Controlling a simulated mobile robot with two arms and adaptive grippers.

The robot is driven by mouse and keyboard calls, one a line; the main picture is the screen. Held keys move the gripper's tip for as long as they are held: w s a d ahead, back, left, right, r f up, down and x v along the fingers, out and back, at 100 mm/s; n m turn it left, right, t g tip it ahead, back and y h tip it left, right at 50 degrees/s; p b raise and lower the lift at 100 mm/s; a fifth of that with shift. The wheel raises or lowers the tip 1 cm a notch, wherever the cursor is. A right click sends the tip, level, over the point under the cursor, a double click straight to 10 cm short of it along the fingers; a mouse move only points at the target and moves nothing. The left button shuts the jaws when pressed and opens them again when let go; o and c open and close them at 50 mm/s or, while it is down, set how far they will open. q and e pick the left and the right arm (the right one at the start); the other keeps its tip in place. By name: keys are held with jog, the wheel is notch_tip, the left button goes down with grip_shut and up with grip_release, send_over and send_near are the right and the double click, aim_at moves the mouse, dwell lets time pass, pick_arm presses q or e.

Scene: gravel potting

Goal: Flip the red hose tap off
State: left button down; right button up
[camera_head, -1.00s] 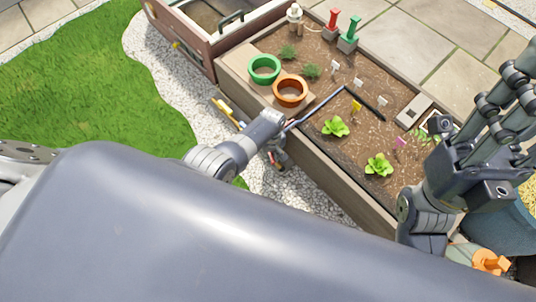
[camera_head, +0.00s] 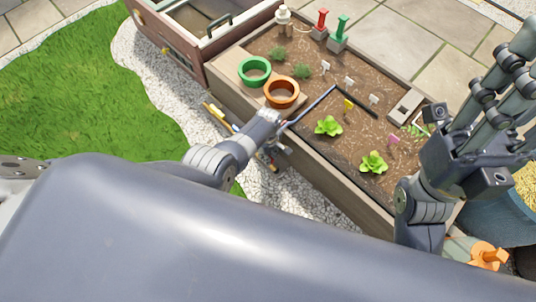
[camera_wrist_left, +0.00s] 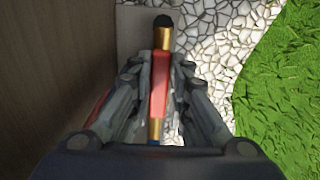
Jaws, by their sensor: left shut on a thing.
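In the left wrist view, a red piece (camera_wrist_left: 159,85) lies between brass parts, with a black end at the top; it looks like the red tap. My left gripper (camera_wrist_left: 158,105) has its fingers along both sides of the red piece and is shut on it. In the head view, my left gripper (camera_head: 270,155) is low beside the planter's near side wall, partly hidden by my arm, and the red piece is hard to make out. My right gripper (camera_head: 505,85) is open and empty, above the planter's right end.
The wooden planter (camera_head: 345,195) holds soil, lettuces, labels and a long tool (camera_head: 355,100). A green pot ring (camera_head: 254,71) and an orange pot (camera_head: 282,92) stand on its left part. Red (camera_head: 321,20) and green (camera_head: 340,32) upright handles stand at the back. Gravel and grass lie left.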

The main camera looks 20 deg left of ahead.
pick_arm(q)
jog(key=c, duration=1.5)
grip_release()
jog(key=shift+r, duration=0.15)
jog(key=shift+r, duration=3.6)
